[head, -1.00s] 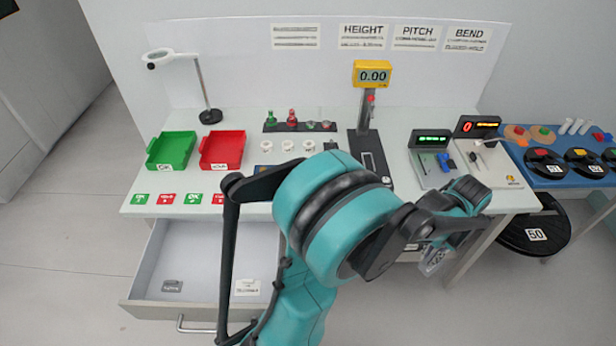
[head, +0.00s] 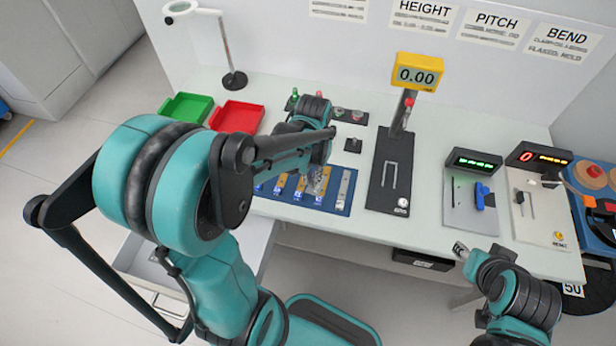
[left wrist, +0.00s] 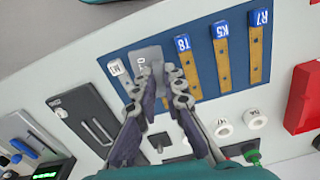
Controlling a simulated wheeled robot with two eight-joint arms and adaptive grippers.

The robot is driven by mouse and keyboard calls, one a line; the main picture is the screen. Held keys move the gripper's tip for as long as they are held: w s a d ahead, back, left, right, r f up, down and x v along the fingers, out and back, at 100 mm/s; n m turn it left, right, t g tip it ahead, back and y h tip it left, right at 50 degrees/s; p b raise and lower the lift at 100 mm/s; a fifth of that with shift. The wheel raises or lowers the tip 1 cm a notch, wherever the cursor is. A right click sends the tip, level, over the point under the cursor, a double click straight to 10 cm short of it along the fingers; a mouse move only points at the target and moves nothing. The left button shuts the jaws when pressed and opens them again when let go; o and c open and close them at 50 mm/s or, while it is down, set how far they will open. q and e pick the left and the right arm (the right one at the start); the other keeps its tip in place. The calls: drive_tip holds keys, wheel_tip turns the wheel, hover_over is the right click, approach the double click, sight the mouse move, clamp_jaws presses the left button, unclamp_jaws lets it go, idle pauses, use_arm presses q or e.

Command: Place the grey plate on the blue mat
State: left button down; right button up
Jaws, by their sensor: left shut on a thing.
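The blue mat (head: 262,205) lies on the bench in the head view, with several tagged strips side by side on it. It also shows in the left wrist view (left wrist: 206,62). My left gripper (head: 318,185) is low over the mat's right part.
Right of the mat stands the height gauge (head: 388,180) with its yellow display. Further right are the pitch (head: 470,200) and bend (head: 540,205) stations. Green (head: 187,107) and red (head: 237,117) trays and a lamp (head: 234,78) stand left. An open drawer (head: 255,240) juts out below.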

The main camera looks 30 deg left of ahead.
use_arm(q)
drive_tip(key=s+a+r+n+p, duration=0.1)
drive_tip(key=s+a+r+p, duration=0.1)
drive_tip(key=s+a, duration=0.35)
drive_tip(key=b, duration=0.4)
hover_over(291, 179)
wheel_tip(291, 179, down, 7)
drive_tip(key=shift+a+f, duration=0.1)
drive_tip(key=shift+f, duration=0.05)
drive_tip(key=shift+f+b, duration=0.8)
drive_tip(key=shift+f, duration=1.2)
use_arm(e)
drive_tip(key=shift+w+a+f, duration=0.15)
drive_tip(key=shift+f, duration=0.5)
drive_tip(key=shift+w+a+f, duration=0.1)
drive_tip(key=shift+w+f, duration=0.05)
drive_tip(key=shift+f, duration=0.5)
use_arm(q)
drive_tip(key=shift+f, duration=0.1)
use_arm(e)
drive_tip(key=shift+f, duration=0.1)
use_arm(q)
drive_tip(key=c, duration=1.6)
unclamp_jaws()
